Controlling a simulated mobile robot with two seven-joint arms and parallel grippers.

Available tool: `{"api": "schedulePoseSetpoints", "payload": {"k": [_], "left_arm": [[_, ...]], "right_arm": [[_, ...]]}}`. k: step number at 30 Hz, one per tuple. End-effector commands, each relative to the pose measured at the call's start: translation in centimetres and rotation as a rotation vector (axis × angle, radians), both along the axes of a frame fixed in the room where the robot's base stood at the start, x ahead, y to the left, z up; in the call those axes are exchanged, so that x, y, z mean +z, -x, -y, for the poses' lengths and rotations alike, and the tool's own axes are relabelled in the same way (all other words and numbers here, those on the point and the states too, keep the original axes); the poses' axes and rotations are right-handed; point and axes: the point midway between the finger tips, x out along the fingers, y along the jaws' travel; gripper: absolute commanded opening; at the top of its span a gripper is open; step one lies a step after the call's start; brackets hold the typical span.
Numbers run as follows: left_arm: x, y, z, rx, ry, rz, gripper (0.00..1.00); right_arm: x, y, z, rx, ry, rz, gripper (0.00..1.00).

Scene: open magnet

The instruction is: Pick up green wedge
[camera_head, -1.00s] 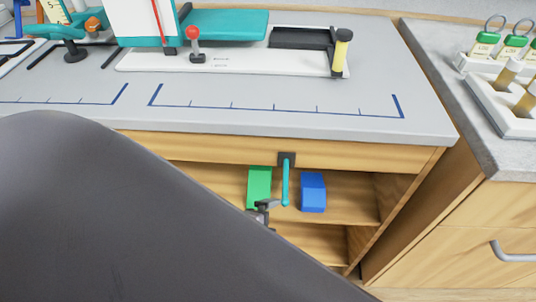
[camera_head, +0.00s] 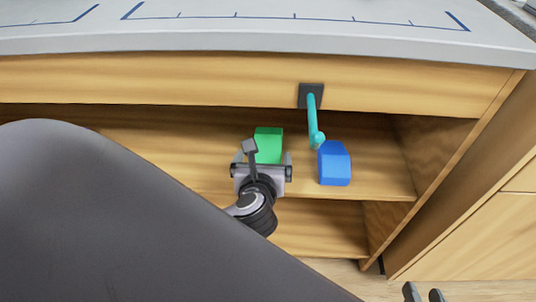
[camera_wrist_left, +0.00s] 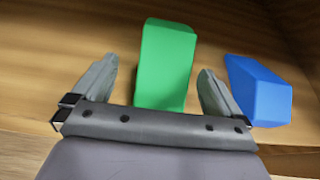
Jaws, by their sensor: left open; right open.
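The green wedge (camera_head: 268,144) lies on the upper shelf of the open-fronted cabinet. It also shows large in the left wrist view (camera_wrist_left: 166,62). My left gripper (camera_head: 263,160) is open at the wedge's near end. In the left wrist view its two fingers (camera_wrist_left: 158,66) stand on either side of the wedge, with a visible gap to it on both sides. The wedge reaches beyond the fingertips. My right gripper (camera_head: 424,294) shows only as two separated fingertips at the bottom edge of the head view, open and away from the shelf.
A blue block (camera_head: 334,163) lies on the same shelf, just right of my left gripper; it also shows in the left wrist view (camera_wrist_left: 260,90). A teal handle (camera_head: 313,115) hangs from a dark plate above the shelf. The grey countertop (camera_head: 260,40) overhangs the shelf.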

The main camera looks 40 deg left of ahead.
Motion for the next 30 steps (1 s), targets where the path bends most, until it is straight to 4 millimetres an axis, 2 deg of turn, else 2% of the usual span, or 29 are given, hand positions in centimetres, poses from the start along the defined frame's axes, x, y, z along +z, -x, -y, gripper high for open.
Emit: {"api": "schedulePoseSetpoints", "payload": {"k": [15,23,24,28,29,30], "left_arm": [[-2.3,-5.1,-2.2,-0.001,0.003,0.001,1.00],[-2.2,-5.4,-2.4,-0.002,0.004,-0.001,1.00],[-2.2,-5.4,-2.4,-0.002,0.004,-0.001,0.97],[-2.2,-5.4,-2.4,-0.002,0.004,-0.001,0.54],[-2.2,-5.4,-2.4,-0.002,0.004,-0.001,0.47],[-2.2,-5.4,-2.4,-0.002,0.004,-0.001,0.47]], "right_arm": [[-0.9,-0.8,-2.7,0.049,-0.169,-0.006,0.43],[-0.7,-0.8,-2.8,0.052,-0.180,-0.007,0.43],[-0.7,-0.8,-2.8,0.052,-0.180,-0.007,0.43],[-0.7,-0.8,-2.8,0.051,-0.180,-0.007,0.43],[-0.7,-0.8,-2.8,0.051,-0.180,-0.007,0.43],[-0.7,-0.8,-2.8,0.052,-0.179,-0.007,0.43]]}}
